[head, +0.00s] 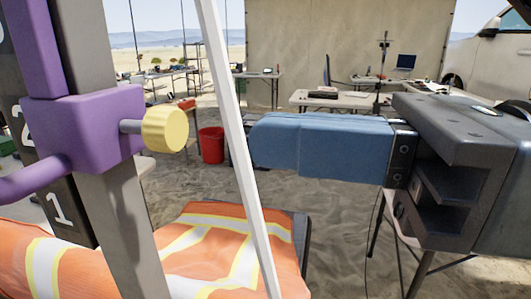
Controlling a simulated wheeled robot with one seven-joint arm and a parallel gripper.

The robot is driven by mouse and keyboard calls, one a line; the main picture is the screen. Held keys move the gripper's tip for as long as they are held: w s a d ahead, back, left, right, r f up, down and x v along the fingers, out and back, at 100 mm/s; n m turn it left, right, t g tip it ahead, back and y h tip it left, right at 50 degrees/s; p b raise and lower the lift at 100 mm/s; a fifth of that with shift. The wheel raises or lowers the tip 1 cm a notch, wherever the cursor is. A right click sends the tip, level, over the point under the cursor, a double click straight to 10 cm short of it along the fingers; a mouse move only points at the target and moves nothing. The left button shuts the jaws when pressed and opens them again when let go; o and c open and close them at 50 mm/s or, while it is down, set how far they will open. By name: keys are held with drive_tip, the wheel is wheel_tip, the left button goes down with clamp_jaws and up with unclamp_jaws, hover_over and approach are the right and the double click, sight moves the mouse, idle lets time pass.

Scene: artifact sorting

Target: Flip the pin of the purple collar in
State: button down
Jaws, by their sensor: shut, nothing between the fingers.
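The purple collar (85,135) sits around a grey upright post (125,225) at the left. Its pin is a short grey shaft ending in a yellow knob (165,130), which sticks out of the collar's right side. My gripper (256,141) comes in from the right, with its blue fingers shut and empty, pointing left toward the knob. The fingertips are to the right of the knob and apart from it, at about the same height in the picture. I cannot tell how their depths compare.
A thin white pole (238,150) slants down between knob and fingertips in the picture. A number board (55,205) stands behind the collar. An orange vest (225,250) lies below. A red bucket (211,146) and tables (345,100) stand farther back on sand.

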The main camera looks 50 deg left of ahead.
drive_tip(key=b+v, duration=0.1)
drive_tip(key=v, duration=0.8)
